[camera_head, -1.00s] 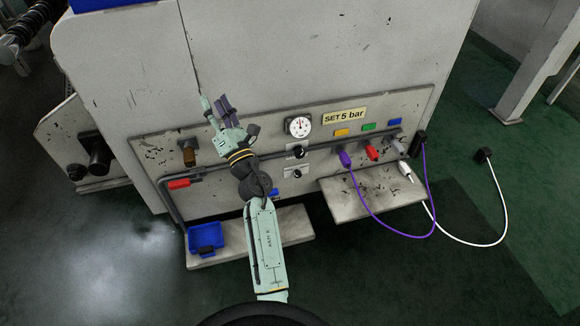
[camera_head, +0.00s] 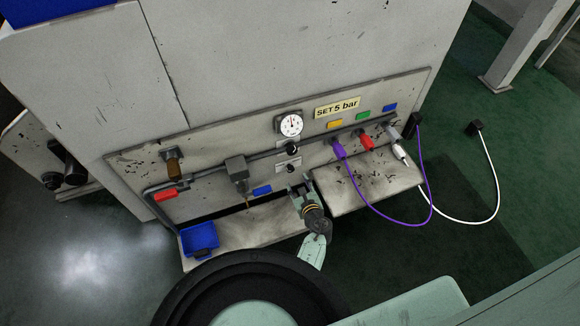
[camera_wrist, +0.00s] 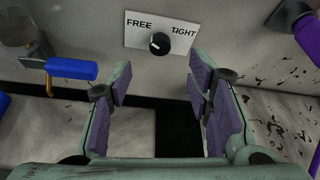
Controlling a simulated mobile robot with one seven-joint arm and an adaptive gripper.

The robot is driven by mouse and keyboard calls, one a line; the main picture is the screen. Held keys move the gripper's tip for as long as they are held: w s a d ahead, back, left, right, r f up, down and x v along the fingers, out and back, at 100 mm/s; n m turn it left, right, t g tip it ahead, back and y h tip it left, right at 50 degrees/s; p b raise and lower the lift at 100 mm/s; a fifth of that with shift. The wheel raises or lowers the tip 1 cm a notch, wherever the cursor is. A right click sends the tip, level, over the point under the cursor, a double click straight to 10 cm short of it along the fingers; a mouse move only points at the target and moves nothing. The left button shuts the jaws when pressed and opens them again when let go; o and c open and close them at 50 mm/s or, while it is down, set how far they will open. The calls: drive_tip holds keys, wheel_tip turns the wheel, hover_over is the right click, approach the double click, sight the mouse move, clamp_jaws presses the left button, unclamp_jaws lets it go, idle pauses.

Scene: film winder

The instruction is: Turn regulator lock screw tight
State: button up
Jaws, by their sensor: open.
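The regulator lock screw is a small black knob (camera_wrist: 160,43) on a white plate (camera_wrist: 137,37) marked FREE on the left and TIGHT on the right. A light mark shows on the knob's lower left part. In the head view the lower black knob (camera_head: 294,169) sits below a second black knob (camera_head: 292,149) and the round gauge (camera_head: 291,124). My gripper (camera_wrist: 159,78) is open and empty, with its purple-padded fingers apart below the knob in the wrist view. In the head view my gripper (camera_head: 300,187) is just below the lower knob; contact is not visible.
A blue-handled valve (camera_wrist: 72,69) is close left of my gripper. A purple plug (camera_head: 339,151) with its cable and a red plug (camera_head: 366,143) are to the right. A ledge (camera_head: 345,185) juts out beside my gripper. A blue tray (camera_head: 200,239) stands lower left.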

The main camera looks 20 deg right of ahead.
sight(291, 170)
drive_tip(key=b+x, duration=0.3)
drive_tip(key=x, duration=0.5)
drive_tip(key=shift+w+f, duration=0.2)
drive_tip(key=shift+f, duration=0.05)
drive_tip(key=shift+w, duration=0.4)
clamp_jaws()
